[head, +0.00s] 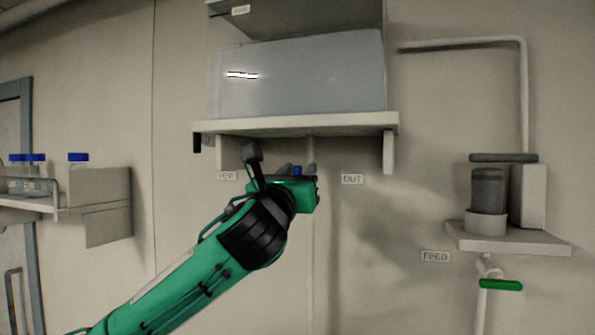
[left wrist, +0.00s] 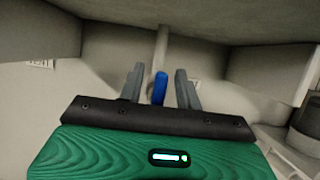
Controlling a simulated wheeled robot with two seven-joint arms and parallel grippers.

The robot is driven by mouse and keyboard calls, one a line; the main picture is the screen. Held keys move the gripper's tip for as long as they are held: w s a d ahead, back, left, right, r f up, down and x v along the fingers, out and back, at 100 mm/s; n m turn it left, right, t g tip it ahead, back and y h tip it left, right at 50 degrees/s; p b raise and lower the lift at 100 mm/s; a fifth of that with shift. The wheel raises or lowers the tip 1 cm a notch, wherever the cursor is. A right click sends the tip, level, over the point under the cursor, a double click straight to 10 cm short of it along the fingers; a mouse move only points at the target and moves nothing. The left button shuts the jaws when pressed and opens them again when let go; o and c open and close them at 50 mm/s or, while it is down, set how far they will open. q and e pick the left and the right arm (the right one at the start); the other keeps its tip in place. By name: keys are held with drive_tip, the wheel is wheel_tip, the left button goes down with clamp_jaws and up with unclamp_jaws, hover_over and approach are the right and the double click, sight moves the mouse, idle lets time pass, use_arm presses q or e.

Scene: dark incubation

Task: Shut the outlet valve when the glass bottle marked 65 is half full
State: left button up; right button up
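A blue valve handle (head: 297,170) shows under the wall shelf, on a thin vertical pipe (head: 310,235), left of the OUT label (head: 352,179). My left gripper (head: 297,172) is at it from below. In the left wrist view the blue handle (left wrist: 159,88) stands between the two grey fingers (left wrist: 160,80), with a gap on each side, so the gripper is open around it. Blue-capped glass bottles (head: 34,174) stand on a shelf at the far left; their marks and fill cannot be read. My right gripper is not in view.
At right, a small shelf (head: 510,240) carries a dark cylinder (head: 487,190). A green handle (head: 501,285) sits below the FEED label (head: 435,256). The wall between is clear.

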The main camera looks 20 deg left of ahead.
use_arm(q)
clamp_jaws()
drive_tip(key=shift+r+m+h+p, duration=0.2)
drive_tip(key=shift+m+h+p, duration=0.4)
drive_tip(key=shift+m+p, duration=0.4)
drive_tip(key=m+p, duration=0.1)
drive_tip(key=m+h+p, duration=0.1)
drive_tip(key=m, duration=0.1)
drive_tip(key=m+h+p, duration=0.1)
drive_tip(key=shift+d+r+m+g+p, duration=0.1)
drive_tip(key=shift+d+m+g+p, duration=0.2)
drive_tip(key=shift+p, duration=0.1)
drive_tip(key=shift+s+d+f+m+g+h+p, duration=0.2)
drive_tip(key=shift+f+m+g+h+p, duration=0.5)
drive_tip(key=shift+m, duration=1.85)
drive_tip(key=shift+w+d+f+m+g+h, duration=0.35)
drive_tip(key=shift+m+g, duration=0.7)
drive_tip(key=shift+m, duration=1.55)
drive_tip(key=shift+s+d+f+m+g+h+p, duration=0.25)
drive_tip(key=shift+m+g+h, duration=0.5)
drive_tip(key=shift+m, duration=1.8)
drive_tip(key=shift+a+m, duration=0.1)
drive_tip(key=shift+m, duration=0.2)
